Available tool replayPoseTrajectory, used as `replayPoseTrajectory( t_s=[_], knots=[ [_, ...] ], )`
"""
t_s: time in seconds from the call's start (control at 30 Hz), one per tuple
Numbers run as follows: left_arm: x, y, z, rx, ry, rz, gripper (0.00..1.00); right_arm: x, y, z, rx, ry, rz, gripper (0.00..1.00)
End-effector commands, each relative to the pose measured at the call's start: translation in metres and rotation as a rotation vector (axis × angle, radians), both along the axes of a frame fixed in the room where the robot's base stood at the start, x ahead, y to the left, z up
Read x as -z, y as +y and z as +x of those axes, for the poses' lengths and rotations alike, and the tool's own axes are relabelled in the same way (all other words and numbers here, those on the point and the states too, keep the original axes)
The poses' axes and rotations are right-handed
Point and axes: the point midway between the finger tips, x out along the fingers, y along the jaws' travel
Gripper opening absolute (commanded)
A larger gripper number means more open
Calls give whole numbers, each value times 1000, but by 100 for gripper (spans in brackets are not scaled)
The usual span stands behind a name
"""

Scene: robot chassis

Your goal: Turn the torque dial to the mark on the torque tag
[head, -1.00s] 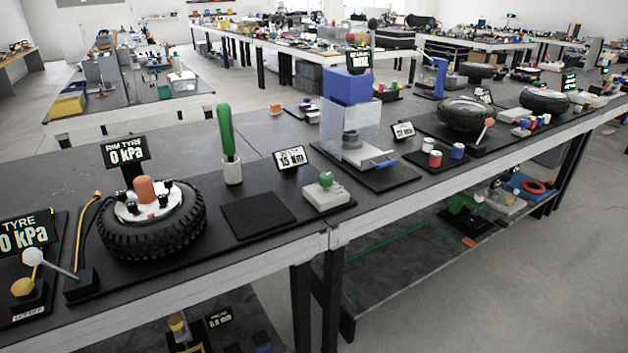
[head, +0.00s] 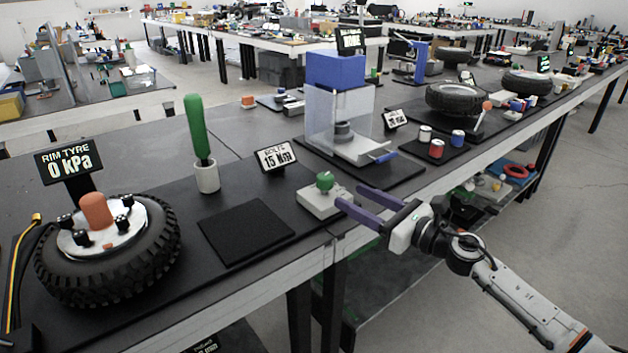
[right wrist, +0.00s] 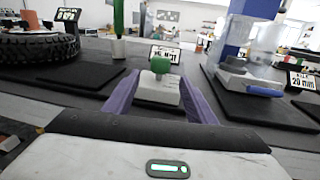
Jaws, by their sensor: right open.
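The torque dial is a green knob (head: 325,181) on a pale grey box (head: 318,203) at the bench's front edge. It also shows in the right wrist view (right wrist: 160,65), straight ahead between my fingers. The torque tag (head: 277,157) stands behind and left of it, dark with white print that looks like 15 Nm. My right gripper (head: 349,195) is open with purple fingers. Its fingertips are at the box's right side in the head view, close to the dial; I cannot tell whether they touch. The dial's pointer and marks are too small to read. My left gripper is out of view.
A green-handled tool in a white cup (head: 207,177) and a flat black pad (head: 245,233) lie left of the dial. A clear-sided press with a blue top (head: 336,68) stands behind right. Small cans (head: 437,148) are further right.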

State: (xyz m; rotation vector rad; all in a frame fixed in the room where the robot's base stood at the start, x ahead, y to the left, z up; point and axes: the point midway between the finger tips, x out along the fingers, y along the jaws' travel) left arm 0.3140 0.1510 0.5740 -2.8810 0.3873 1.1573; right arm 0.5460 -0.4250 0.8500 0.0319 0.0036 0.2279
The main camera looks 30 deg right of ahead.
Motion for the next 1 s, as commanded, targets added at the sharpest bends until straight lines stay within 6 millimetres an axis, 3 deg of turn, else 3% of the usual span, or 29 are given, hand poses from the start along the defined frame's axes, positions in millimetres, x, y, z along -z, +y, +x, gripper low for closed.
replayPoseTrajectory(
  t_s=[0.17, 0.6, 1.0],
  knots=[
    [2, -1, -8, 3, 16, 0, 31, -5, 2, 16, -5, -10, -40, 51],
    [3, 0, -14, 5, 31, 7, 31, -3, 17, 83, -1, -8, -32, 51],
    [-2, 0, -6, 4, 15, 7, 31, -2, 22, 100, -3, -5, -32, 51]
  ],
)
